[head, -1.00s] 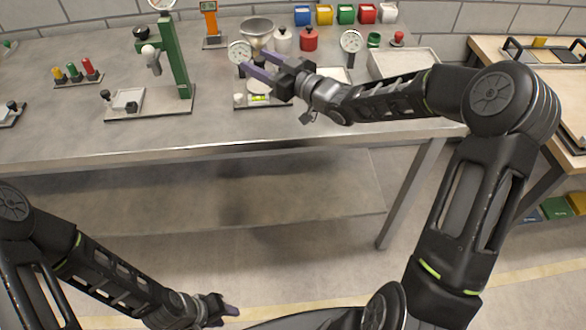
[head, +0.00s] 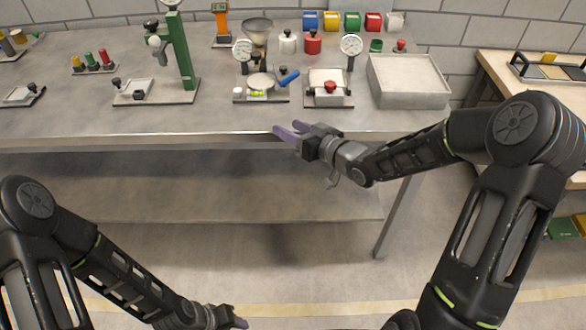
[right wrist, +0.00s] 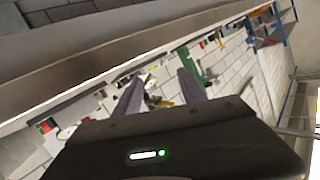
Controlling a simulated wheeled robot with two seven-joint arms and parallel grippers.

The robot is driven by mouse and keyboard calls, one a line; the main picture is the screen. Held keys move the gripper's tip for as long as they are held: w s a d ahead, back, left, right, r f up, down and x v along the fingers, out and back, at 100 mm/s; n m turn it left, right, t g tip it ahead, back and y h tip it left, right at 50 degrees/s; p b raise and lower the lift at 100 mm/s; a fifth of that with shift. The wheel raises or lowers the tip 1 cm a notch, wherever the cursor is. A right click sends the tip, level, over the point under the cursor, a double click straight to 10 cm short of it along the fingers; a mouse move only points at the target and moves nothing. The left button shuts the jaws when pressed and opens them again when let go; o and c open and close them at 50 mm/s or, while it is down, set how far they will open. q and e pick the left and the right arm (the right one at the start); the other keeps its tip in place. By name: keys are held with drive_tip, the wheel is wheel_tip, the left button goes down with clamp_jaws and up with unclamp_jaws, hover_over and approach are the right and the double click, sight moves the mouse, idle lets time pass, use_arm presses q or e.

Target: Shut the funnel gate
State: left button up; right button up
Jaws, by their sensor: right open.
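The funnel (head: 257,27) is a grey metal cone above a small station with a round dial (head: 243,50), a pale dish (head: 260,81) and a base plate (head: 280,98). A blue handle (head: 289,77) sticks out to the right of the dish, angled up. I cannot make out the gate itself or its position. My right gripper (head: 285,128) is open and empty at the bench's front edge, in front of the funnel station and apart from it. Its purple fingers also show in the right wrist view (right wrist: 160,90). My left gripper (head: 240,320) hangs low at the bottom, its jaws unclear.
A station with a red knob (head: 330,87) stands right of the funnel, then a grey tray (head: 408,80). A green stand (head: 180,50) is at left. White (head: 288,42) and red (head: 312,43) jars stand behind. The bench front (head: 220,115) is clear.

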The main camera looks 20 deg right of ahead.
use_arm(q)
drive_tip(key=shift+w+a+f, duration=0.15)
drive_tip(key=shift+w, duration=0.4)
use_arm(e)
drive_tip(key=s+a+f+m+g, duration=0.1)
drive_tip(key=s+a+f+g, duration=0.1)
drive_tip(key=f, duration=0.6)
drive_tip(key=shift+s+a+f+m+h, duration=0.25)
drive_tip(key=shift+a+f+m+h, duration=0.1)
drive_tip(key=shift+a, duration=0.3)
